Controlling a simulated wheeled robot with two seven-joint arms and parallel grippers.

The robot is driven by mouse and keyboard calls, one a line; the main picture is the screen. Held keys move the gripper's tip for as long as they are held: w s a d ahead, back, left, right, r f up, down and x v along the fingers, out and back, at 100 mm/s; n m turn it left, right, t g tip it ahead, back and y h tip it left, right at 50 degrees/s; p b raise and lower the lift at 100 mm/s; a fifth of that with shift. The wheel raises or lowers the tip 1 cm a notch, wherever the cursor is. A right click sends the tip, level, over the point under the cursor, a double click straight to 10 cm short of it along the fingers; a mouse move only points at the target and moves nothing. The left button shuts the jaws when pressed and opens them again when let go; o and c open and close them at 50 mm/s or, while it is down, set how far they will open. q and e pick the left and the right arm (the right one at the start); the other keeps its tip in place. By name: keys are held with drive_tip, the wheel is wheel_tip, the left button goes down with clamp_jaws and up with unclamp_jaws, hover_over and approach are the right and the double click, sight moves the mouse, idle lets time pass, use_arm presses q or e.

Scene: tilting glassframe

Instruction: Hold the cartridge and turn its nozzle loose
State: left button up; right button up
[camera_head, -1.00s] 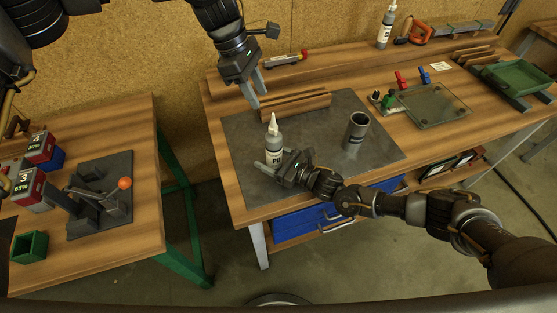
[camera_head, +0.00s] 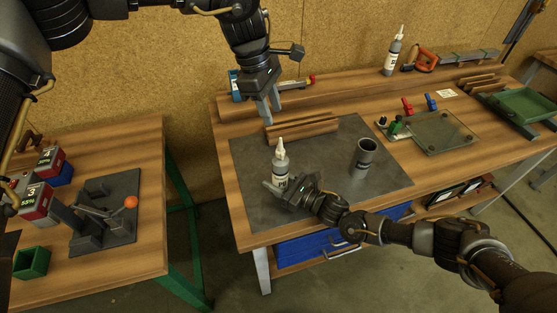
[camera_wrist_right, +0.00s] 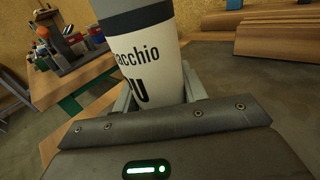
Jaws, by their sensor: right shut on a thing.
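The cartridge (camera_head: 281,167) is a pale bottle with dark lettering. It stands upright on the left part of the grey mat (camera_head: 245,205), with its pale tapered nozzle (camera_head: 280,147) pointing up. My right gripper (camera_head: 277,186) is shut around the lower body of the cartridge. In the right wrist view the cartridge (camera_wrist_right: 150,65) fills the upper middle, between the fingers, and its nozzle is out of frame. My left gripper (camera_head: 271,110) hangs above and behind the cartridge, near the wooden strips, with its two fingers apart and nothing between them.
A dark grey cup (camera_head: 364,155) stands on the mat to the right. Wooden strips (camera_head: 302,128) lie at the mat's back edge. A glass plate (camera_head: 444,133) with clamps lies further right. A second bottle (camera_head: 393,55) stands at the back. A side table (camera_head: 140,255) is at left.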

sight(281, 150)
use_arm(q)
drive_tip(key=m+y, duration=0.1)
drive_tip(key=m, duration=0.2)
drive_tip(key=s+d+m+y, duration=0.1)
drive_tip(key=m, duration=0.2)
drive_tip(key=d+r+m, duration=0.1)
drive_tip(key=m, duration=0.3)
drive_tip(key=shift+s+d+t+y, duration=0.1)
drive_tip(key=shift+s+t+y, duration=0.05)
drive_tip(key=shift+t+y, duration=0.2)
drive_tip(key=shift+s+d+f, duration=0.15)
drive_tip(key=shift+d+f, duration=0.1)
drive_tip(key=shift+f, duration=0.3)
wheel_tip(281, 150, down, 11)
clamp_jaws()
